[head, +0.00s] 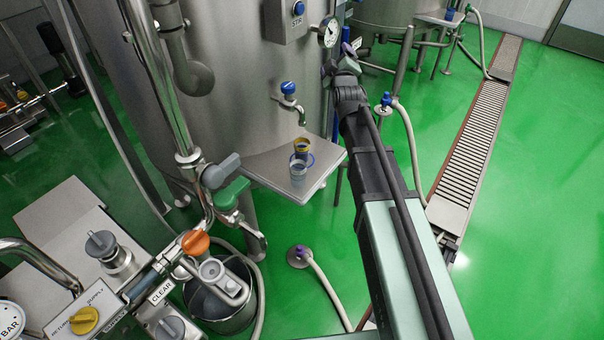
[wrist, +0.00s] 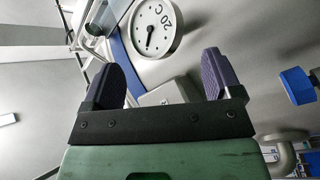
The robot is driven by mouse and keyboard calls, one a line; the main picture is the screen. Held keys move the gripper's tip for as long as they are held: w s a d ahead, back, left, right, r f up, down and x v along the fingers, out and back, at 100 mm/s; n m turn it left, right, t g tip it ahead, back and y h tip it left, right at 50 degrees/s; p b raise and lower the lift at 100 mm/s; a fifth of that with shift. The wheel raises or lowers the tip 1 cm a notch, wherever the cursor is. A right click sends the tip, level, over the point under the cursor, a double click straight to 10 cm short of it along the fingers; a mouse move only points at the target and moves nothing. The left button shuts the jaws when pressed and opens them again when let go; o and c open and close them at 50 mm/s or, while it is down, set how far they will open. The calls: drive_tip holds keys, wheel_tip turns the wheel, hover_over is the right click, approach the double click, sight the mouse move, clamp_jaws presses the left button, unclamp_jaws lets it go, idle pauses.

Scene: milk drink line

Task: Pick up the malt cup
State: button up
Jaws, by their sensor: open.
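Two small cups stand close together on a steel shelf (head: 262,166) at the tank's side in the head view. I cannot tell from the picture which is the malt cup. My gripper (head: 345,52) is well above and right of the cups, beside the tank. In the wrist view my gripper (wrist: 158,68) is open, with nothing between its purple-padded fingers. No cup shows in the wrist view.
A blue-topped tap (head: 289,92) juts from the tank just above the cups. A round temperature dial (head: 328,32) is close to my gripper and shows in the wrist view (wrist: 155,28). A purple-ended hose (head: 300,254) lies on the green floor. Valves and pipes crowd the left.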

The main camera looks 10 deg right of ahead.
drive_tip(key=s+d+f+n+t+b, duration=0.1)
drive_tip(key=d+f+n+b, duration=0.25)
drive_tip(key=f+b, duration=0.45)
drive_tip(key=d+f+n+t+b, duration=0.15)
drive_tip(key=f+n+b, duration=0.25)
drive_tip(key=f+b, duration=0.4)
drive_tip(key=n+g+y+b, duration=1)
drive_tip(key=n+y, duration=0.4)
drive_tip(key=n, duration=1.4)
approach(308, 151)
drive_tip(key=x, duration=0.7)
drive_tip(key=shift+w+f, duration=0.1)
drive_tip(key=shift+f, duration=0.25)
drive_tip(key=shift+m, duration=0.25)
drive_tip(key=x, duration=0.5)
drive_tip(key=shift+w+a+r, duration=0.1)
drive_tip(key=shift+a+r, duration=0.15)
drive_tip(key=shift+r, duration=0.05)
drive_tip(key=c, duration=1.2)
drive_tip(key=shift+r+p, duration=0.1)
drive_tip(key=shift+p, duration=0.25)
